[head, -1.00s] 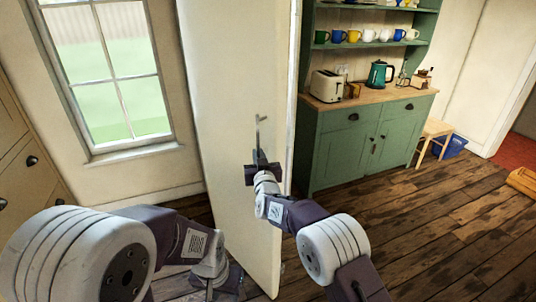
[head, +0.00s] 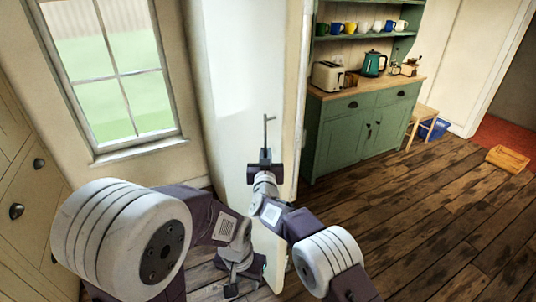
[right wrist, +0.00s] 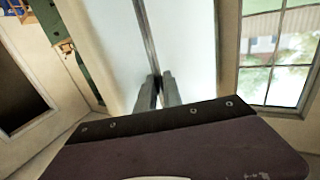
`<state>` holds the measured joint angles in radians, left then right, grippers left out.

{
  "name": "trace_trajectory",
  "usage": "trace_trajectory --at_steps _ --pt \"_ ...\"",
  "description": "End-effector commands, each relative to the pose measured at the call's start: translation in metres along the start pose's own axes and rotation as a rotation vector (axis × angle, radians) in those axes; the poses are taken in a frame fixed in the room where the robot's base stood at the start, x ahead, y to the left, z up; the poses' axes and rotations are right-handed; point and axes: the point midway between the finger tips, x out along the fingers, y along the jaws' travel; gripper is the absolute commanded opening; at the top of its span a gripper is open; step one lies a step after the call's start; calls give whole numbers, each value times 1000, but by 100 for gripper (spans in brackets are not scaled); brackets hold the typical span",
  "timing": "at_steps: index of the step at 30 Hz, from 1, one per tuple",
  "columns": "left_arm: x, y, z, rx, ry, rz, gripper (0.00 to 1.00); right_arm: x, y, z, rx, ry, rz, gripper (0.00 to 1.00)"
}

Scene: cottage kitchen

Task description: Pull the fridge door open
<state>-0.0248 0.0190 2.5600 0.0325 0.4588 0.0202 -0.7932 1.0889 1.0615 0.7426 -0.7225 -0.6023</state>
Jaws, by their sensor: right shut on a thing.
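The fridge door (head: 232,80) is a tall pale panel in the middle of the head view, with its narrow edge towards the right. Its thin upright metal handle (head: 268,130) stands near that edge. My right gripper (head: 265,160) is shut on the handle, and its fingers hide the gripped part. In the right wrist view, the handle (right wrist: 147,40) runs up from between the two fingertips, in front of a pale surface. My left gripper (head: 232,287) hangs low, left of the door's lower part and apart from the handle; its jaws are too unclear to read.
A window (head: 115,75) and cream drawers (head: 25,195) are on the left. A green dresser (head: 350,130) with toaster, kettle and mugs stands behind to the right, beside a small wooden stool (head: 423,122).

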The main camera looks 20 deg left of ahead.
Motion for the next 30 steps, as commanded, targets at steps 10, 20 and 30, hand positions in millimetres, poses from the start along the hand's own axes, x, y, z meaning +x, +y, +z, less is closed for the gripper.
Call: trace_trajectory --at_steps 10,20,30 --pt "-1 0 0 0 0 0 36 0 -1 -9 2 17 -2 13" --pt "0 0 0 0 0 0 36 0 0 -4 1 8 -1 32" --pt "8 0 1 0 0 0 36 -28 -2 -2 0 4 -2 32"
